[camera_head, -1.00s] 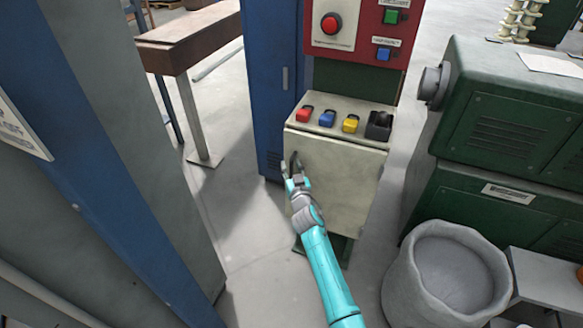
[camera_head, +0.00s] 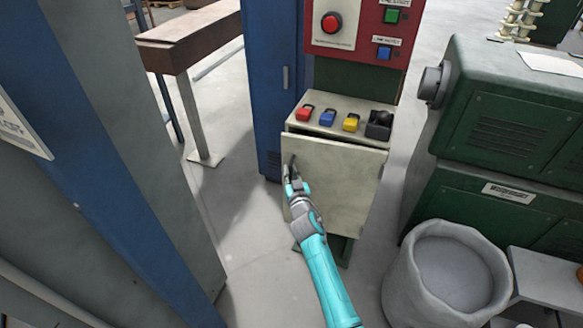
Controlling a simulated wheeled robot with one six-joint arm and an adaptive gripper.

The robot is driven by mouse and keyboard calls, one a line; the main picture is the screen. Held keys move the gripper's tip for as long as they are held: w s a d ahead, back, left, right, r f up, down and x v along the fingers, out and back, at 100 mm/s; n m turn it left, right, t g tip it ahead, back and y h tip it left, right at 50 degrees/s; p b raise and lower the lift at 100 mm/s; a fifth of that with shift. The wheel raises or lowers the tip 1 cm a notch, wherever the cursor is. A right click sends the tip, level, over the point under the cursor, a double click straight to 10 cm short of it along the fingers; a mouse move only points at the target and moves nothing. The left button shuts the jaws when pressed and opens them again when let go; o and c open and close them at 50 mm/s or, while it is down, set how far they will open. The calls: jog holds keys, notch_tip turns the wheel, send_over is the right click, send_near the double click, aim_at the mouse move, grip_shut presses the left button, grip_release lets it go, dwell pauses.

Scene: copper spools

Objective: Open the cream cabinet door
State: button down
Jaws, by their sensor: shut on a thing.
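The cream cabinet (camera_head: 310,129) stands at the middle of the view, with its door (camera_head: 340,180) facing me. The door is slightly ajar: its left and top edges stand a little out from the cabinet body, and a dark gap shows under the top. My gripper (camera_head: 292,170) is at the door's upper left edge, shut on the door's dark handle. The gripper hides most of the handle.
Red, blue, yellow and black items (camera_head: 328,117) sit on the cabinet top, below a red button panel (camera_head: 360,30). A blue locker (camera_head: 275,80) stands behind left. A grey bin (camera_head: 447,275) and green machine (camera_head: 510,130) stand to the right. The floor at left is clear.

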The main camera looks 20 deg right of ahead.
jog(key=s, duration=1.9)
jog(key=shift+s, duration=0.4)
jog(key=shift+a, duration=0.1)
jog(key=c, duration=1.2)
grip_release()
jog(key=s, duration=1.2)
jog(key=shift+a, duration=0.25)
